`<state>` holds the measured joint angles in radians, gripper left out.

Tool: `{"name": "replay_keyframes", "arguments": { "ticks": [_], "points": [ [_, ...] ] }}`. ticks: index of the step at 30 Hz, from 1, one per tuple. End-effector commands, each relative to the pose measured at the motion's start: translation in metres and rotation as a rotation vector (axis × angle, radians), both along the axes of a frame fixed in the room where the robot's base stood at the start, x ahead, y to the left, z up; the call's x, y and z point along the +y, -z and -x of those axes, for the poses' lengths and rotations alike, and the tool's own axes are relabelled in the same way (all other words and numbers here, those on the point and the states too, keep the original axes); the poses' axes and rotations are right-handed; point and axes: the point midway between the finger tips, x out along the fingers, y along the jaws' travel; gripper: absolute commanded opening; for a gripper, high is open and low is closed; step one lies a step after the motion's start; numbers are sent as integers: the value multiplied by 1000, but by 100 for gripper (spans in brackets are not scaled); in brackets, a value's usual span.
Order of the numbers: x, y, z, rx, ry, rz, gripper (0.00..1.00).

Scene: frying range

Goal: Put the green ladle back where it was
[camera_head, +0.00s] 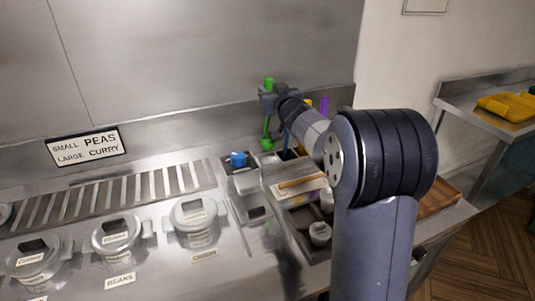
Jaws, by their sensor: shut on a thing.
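The green ladle (267,132) is held upright in the head view, its green handle showing above and below the jaws. My gripper (267,103) is shut on its handle, near the steel back wall. The ladle's lower end reaches down by the row of small compartments at the back of the counter; I cannot tell whether it is inside one. A blue utensil (238,159) stands in a compartment to its left. A purple handle (324,106) and a yellow handle (308,103) show to its right, partly behind my arm.
Lidded pots labelled beans (117,238) and onion (194,221) sit in the steel counter at the left. A tray with small white containers (320,233) is beside my arm. Yellow trays (508,107) lie on a side bench at the far right.

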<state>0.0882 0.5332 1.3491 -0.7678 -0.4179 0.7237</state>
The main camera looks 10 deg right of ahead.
Motion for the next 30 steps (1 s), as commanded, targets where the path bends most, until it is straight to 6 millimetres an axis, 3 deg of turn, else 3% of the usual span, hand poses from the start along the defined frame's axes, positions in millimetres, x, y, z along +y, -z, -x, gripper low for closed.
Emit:
{"name": "replay_keyframes", "arguments": {
  "ticks": [1, 8, 16, 30],
  "points": [
    [0, 15, 0, 3, 1, 0, 2],
    [0, 39, 0, 1, 1, 0, 2],
    [0, 80, 0, 3, 1, -1, 2],
    [0, 91, 0, 0, 1, 0, 2]
  ]
}}
